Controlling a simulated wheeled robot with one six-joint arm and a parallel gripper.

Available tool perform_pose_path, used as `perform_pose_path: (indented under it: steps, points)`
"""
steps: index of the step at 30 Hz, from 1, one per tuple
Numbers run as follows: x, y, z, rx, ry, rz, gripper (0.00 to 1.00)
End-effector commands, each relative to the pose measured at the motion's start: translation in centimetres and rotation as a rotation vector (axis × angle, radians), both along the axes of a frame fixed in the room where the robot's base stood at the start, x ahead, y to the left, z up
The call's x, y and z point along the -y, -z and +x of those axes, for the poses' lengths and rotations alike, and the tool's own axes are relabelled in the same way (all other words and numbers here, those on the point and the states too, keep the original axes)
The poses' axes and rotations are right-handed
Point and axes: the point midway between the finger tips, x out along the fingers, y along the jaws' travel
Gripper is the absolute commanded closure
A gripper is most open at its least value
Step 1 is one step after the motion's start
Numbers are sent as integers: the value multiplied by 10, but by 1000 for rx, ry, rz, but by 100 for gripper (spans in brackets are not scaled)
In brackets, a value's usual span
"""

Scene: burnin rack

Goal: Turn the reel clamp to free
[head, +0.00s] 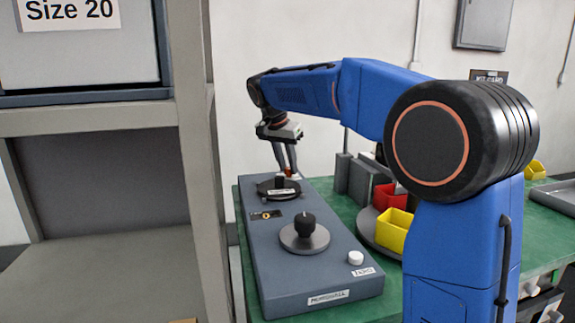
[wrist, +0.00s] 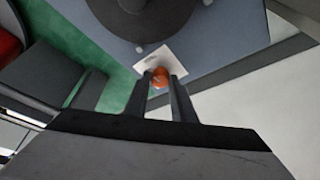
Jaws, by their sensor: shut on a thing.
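A long grey-blue console (head: 330,275) carries two round dark dials. The far dial (head: 266,190) has a black raised middle and lies close to my gripper; its dark disc (wrist: 140,12) also fills the top of the wrist view. My gripper (head: 289,173) points down at the console's far end. In the wrist view its two fingers (wrist: 161,80) are shut on a small orange-red knob (wrist: 160,74), just over a white label (wrist: 152,60). The label's text is unreadable. The frames do not show clearly which part is the reel clamp, nor the knob's lower part.
A near dial with a black knob (head: 305,225) and a small white knob (head: 355,257) are on the console. A shelf post (head: 200,150) rises at the left.

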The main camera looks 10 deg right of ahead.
Motion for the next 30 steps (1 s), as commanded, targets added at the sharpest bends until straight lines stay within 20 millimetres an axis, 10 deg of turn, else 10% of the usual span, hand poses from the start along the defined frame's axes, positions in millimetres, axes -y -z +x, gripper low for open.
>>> perform_pose_path:
  steps: [6,7,9,20,30]
  points:
    - [0,0,0,-1,0,1,99]
    - [0,0,0,-1,0,1,75]
    - [0,0,0,-1,0,1,59]
    - [-1,-2,-1,0,-1,0,59]
    - [-15,-49,-14,3,-2,2,59]
